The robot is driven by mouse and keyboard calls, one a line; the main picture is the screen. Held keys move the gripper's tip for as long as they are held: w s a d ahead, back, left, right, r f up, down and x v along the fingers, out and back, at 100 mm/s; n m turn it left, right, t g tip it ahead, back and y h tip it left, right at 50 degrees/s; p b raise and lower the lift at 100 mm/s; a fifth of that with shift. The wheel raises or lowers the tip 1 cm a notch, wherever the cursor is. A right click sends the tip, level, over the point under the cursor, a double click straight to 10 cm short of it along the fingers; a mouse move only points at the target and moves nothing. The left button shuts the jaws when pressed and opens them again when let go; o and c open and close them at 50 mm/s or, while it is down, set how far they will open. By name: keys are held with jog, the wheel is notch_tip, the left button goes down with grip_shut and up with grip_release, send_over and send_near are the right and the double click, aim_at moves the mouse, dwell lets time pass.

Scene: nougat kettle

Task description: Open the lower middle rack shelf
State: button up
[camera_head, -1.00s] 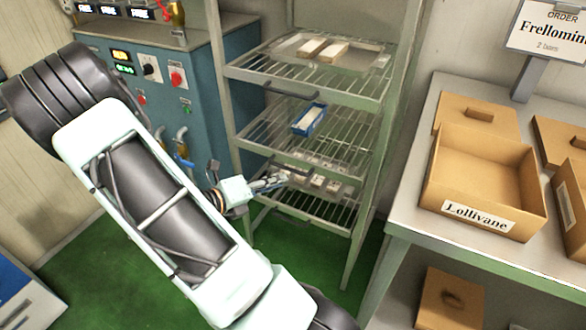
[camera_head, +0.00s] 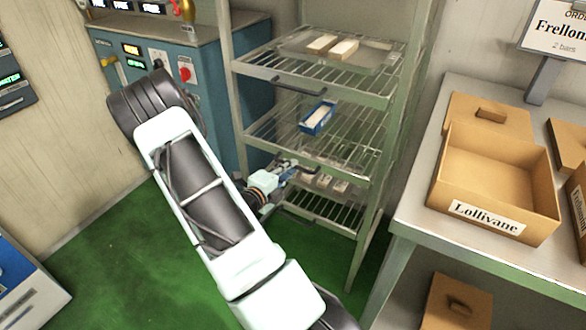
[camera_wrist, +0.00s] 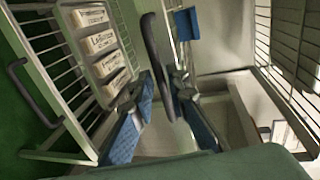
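The metal rack has wire shelves one above another. The shelf with a blue box on it (camera_head: 262,126) is the middle one of three in the head view, apparently the lower middle shelf. It looks pushed in. Its dark handle (camera_wrist: 152,50) runs down the wrist view and reaches between my fingertips. My gripper (camera_head: 290,170) is at that shelf's front edge, and covers most of the handle in the head view. In the wrist view my gripper (camera_wrist: 163,95) has its blue-padded fingers apart on either side of the handle's near end. I see no clear grip on it.
The blue box (camera_head: 317,118) also shows in the wrist view (camera_wrist: 186,22). The lower shelf (camera_head: 335,212) holds several labelled bars (camera_wrist: 103,42) and has its own handle (camera_wrist: 32,95). A table with cardboard boxes (camera_head: 490,215) stands right. Green floor is open at left.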

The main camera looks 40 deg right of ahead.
jog(key=shift+x, duration=1.05)
grip_shut()
jog(key=shift+a, duration=0.1)
jog(key=f+p+v, duration=0.2)
jog(key=p+v, duration=0.1)
jog(key=v, duration=1)
jog(key=a+f+p+v, duration=0.1)
jog(key=f+p+v, duration=0.2)
jog(key=v, duration=1)
jog(key=shift+s+a+f+p, duration=0.2)
jog(key=shift+s+p, duration=0.1)
jog(key=shift+p, duration=0.1)
